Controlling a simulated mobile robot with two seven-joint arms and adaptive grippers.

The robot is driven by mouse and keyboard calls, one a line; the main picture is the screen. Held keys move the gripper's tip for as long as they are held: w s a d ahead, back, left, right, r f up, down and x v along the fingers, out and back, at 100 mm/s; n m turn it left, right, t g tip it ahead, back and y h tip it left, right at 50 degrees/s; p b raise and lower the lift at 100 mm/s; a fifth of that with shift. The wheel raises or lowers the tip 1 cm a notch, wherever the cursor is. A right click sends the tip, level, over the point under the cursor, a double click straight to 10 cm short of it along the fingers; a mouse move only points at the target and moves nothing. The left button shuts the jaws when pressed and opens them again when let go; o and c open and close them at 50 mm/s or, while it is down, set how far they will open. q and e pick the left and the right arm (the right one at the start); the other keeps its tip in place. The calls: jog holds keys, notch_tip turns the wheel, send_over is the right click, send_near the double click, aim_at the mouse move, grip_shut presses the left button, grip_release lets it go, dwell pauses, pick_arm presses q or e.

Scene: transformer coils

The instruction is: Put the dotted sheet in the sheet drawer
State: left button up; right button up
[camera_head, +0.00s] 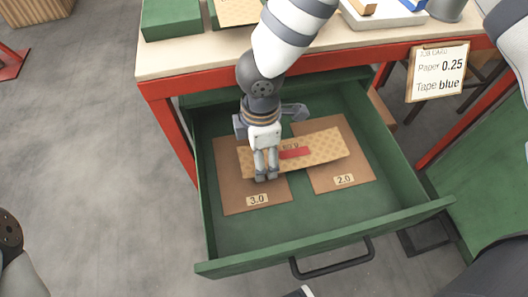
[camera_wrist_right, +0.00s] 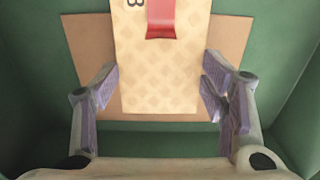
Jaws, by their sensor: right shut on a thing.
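The dotted sheet (camera_head: 320,148), tan with a diamond-like pattern and a red tab (camera_head: 294,153), is inside the open green sheet drawer (camera_head: 330,222). It lies across two plain brown sheets, marked 3.0 (camera_head: 256,199) and 2.0 (camera_head: 344,180); I cannot tell whether it touches them. My right gripper (camera_head: 266,174) reaches down into the drawer at the sheet's left end. In the right wrist view its fingers (camera_wrist_right: 160,98) stand on either side of the patterned sheet (camera_wrist_right: 160,75), shut on its edges. Part of the sheet's printed label is hidden. My left gripper is not in view.
The drawer has raised green walls and a black front handle (camera_head: 332,262). Above it is a red-framed bench (camera_head: 165,66) with a green box (camera_head: 170,18) and another tan sheet (camera_head: 236,12). A card (camera_head: 438,72) reading "Paper 0.25, Tape blue" hangs at right.

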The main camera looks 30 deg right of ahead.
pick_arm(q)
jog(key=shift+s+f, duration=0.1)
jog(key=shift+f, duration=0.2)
pick_arm(e)
jog(key=shift+f, duration=1.35)
jog(key=shift+c, duration=0.2)
jog(key=shift+f, duration=0.1)
jog(key=o, duration=0.8)
jog(key=shift+c, duration=0.2)
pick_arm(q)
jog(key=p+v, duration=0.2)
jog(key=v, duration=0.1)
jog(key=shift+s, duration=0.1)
pick_arm(e)
notch_tip(320, 180, up, 12)
